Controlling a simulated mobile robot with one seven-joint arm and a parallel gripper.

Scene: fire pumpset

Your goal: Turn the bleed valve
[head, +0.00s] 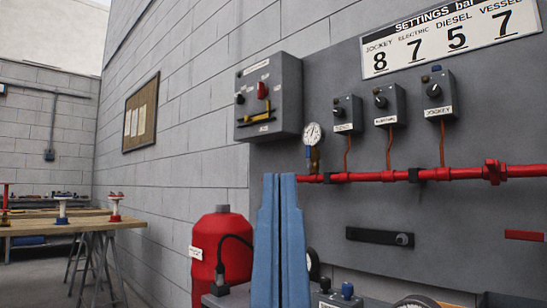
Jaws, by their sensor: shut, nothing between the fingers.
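My gripper (280,178) shows in the head view as two blue fingers pointing up at the lower middle. The fingers are side by side and shut, with nothing seen between them. A round pressure gauge (313,133) stands at the left end of the red pipe (455,173), just right of and above my fingertips. A small brass-coloured fitting (314,156) sits under the gauge. It may be the bleed valve, but no label shows it. My gripper appears apart from the fitting; the depth between them is hard to judge.
A grey control box (285,105) and several small switch boxes (390,104) are on the wall panel. A red tank (222,250) stands left of my gripper. Knobs (347,290) show low at the right. A workbench (70,226) is far left, with open floor near it.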

